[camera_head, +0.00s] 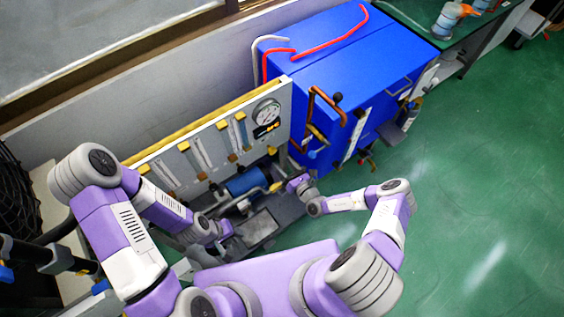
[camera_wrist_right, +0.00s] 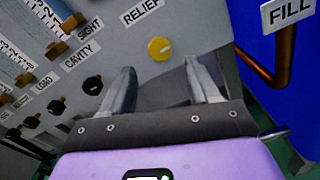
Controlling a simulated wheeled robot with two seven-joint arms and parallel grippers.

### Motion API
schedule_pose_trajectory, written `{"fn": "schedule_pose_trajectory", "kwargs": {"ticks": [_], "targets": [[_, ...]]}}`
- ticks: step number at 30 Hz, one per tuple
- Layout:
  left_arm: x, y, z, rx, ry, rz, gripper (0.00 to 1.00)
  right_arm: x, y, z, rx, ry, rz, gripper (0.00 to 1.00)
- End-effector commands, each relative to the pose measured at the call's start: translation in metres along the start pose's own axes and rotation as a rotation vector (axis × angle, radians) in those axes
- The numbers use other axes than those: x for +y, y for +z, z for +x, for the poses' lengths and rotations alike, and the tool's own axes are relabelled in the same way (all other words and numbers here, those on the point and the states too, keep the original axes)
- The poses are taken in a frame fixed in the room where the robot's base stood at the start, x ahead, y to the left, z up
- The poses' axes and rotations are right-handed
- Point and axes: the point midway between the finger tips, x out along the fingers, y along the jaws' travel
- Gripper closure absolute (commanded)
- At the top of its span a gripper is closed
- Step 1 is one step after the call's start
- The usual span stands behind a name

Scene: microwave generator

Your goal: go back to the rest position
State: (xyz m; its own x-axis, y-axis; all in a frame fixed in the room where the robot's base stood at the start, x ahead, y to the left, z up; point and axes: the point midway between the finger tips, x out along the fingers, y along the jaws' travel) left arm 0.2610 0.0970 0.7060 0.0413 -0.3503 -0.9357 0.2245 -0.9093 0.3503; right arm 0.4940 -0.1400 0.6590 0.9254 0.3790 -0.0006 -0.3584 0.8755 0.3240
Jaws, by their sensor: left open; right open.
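My right gripper (camera_wrist_right: 165,85) is open and empty in the right wrist view, its two fingers apart. Its tips point at a grey panel (camera_wrist_right: 205,20) with a yellow knob (camera_wrist_right: 160,48) just beyond the gap, under a RELIEF label. I cannot tell the distance to the knob. In the head view the right gripper (camera_head: 286,178) is small, near the lower right end of the gauge panel (camera_head: 203,150). My left gripper (camera_head: 228,238) is low in front of the panel, beside a grey tray-like surface (camera_head: 258,226); its fingers are hard to make out.
A blue cabinet (camera_head: 345,65) with red hose and copper pipe stands right of the panel. A copper pipe (camera_wrist_right: 284,62) with a FILL label is close to the right gripper. A black fan-like object (camera_head: 18,205) is at far left. Green floor (camera_head: 470,190) is open on the right.

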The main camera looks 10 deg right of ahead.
Motion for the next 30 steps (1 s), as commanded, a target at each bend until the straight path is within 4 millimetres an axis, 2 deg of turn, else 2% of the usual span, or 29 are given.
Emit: {"fn": "schedule_pose_trajectory", "kwargs": {"ticks": [11, 14, 17, 20, 21, 23, 24, 27, 30], "targets": [[0.0, 0.0, 0.0, 0.0, 0.0, 0.0, 0.57, 0.0, 0.0, 0.001, 0.0, 0.0, 0.0, 0.39], [0.0, 0.0, 0.0, 0.0, 0.0, 0.0, 0.57, 0.007, 0.0, 0.001, 0.009, 0.026, -0.007, 0.39], [0.0, 0.0, 0.0, 0.0, 0.0, 0.0, 0.57, 0.036, -0.002, 0.002, 0.054, 0.143, -0.04, 0.39], [0.0, 0.0, 0.0, 0.0, 0.0, 0.0, 0.57, 0.092, -0.01, -0.009, 0.154, 0.38, -0.124, 0.39], [0.0, 0.0, 0.0, 0.0, 0.0, 0.0, 0.57, 0.118, -0.015, -0.021, 0.211, 0.503, -0.177, 0.39], [0.0, 0.0, 0.0, 0.0, 0.0, 0.0, 0.57, 0.153, -0.025, -0.045, 0.303, 0.694, -0.274, 0.39], [0.0, 0.0, 0.0, 0.0, 0.0, 0.0, 0.57, 0.171, -0.032, -0.065, 0.362, 0.813, -0.347, 0.39], [0.0, 0.0, 0.0, 0.0, 0.0, 0.0, 0.57, 0.196, -0.046, -0.117, 0.501, 1.083, -0.552, 0.39], [0.0, 0.0, 0.0, 0.0, 0.0, 0.0, 0.57, 0.196, -0.054, -0.164, 0.614, 1.31, -0.795, 0.39]]}}
